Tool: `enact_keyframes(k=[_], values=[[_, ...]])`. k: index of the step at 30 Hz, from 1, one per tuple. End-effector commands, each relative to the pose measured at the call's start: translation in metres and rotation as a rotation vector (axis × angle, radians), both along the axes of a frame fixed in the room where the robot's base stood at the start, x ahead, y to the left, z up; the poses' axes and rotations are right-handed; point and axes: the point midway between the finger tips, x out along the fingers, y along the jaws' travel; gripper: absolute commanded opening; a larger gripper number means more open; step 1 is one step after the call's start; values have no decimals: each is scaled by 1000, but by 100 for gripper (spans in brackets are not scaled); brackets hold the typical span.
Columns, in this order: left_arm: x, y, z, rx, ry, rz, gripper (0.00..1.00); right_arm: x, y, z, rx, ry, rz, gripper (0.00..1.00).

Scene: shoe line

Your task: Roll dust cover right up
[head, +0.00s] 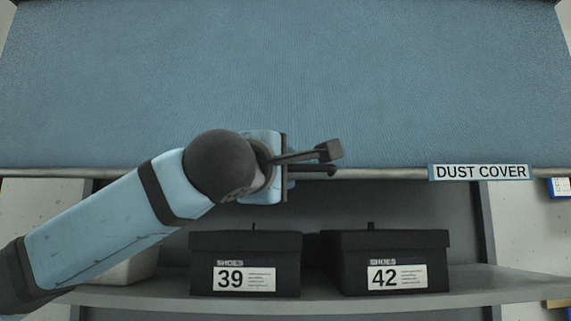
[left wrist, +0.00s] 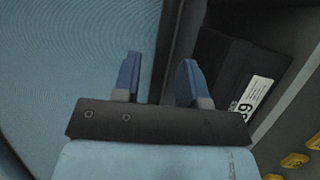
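The blue dust cover (head: 300,80) fills the top of the head view and hangs down over the upper rack. A pale bar (head: 385,174) runs along its bottom edge, with a "DUST COVER" label (head: 479,172) at the right. My left gripper (head: 332,160) is in front of this edge, left of the label. In the left wrist view my left gripper (left wrist: 159,80) has its two fingers apart, with the cover's edge seen between them. The cover (left wrist: 70,50) lies on the left there. I cannot tell whether the fingers touch the bar. My right gripper is not in view.
Below the cover, a black shoe box marked 39 (head: 245,247) and one marked 42 (head: 385,245) stand on a grey shelf (head: 485,281). A pale object (head: 128,270) is partly hidden behind my left arm. Blue bins show at the far right.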

Motion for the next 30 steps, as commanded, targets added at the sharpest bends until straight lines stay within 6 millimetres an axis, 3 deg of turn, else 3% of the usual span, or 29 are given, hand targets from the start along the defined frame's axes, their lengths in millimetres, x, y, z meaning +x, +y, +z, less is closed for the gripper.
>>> enact_keyframes(k=[6, 14, 19, 30], values=[[14, -6, 3, 1, -1, 0, 39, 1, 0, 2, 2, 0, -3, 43], [14, -6, 3, 1, -1, -1, 39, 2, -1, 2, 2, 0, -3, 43], [14, -6, 3, 1, -1, -1, 2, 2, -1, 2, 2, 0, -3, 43], [14, -5, 7, -2, 0, -2, 0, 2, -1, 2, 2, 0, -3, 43]])
